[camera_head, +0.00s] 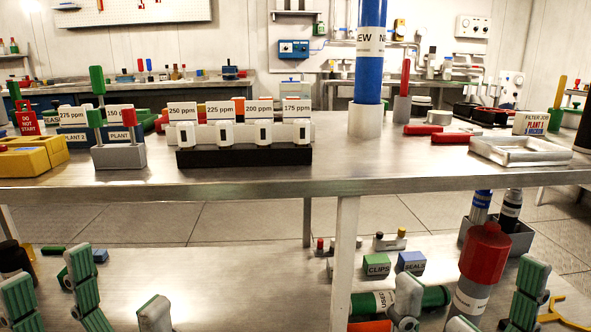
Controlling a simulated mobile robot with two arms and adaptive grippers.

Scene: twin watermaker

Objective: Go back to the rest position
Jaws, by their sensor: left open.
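My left gripper (85,283) is at the bottom left, over the lower shelf. Its green-padded fingers stand apart and it is empty. My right gripper (470,292) is at the bottom right, with its grey and green fingers spread apart. A red-capped grey cylinder (486,255) shows between those fingers; I see no grip on it. Both grippers are low, in front of the steel table (240,186) and below its top. The wrists and most of both arms are out of view.
On the table stand a black rack (243,156) with white ppm-labelled pieces, a tall blue filter (370,55), a yellow block (35,157) and a metal tray (520,150). The lower shelf (215,265) holds a green cylinder (435,297) and small boxes; its middle is clear.

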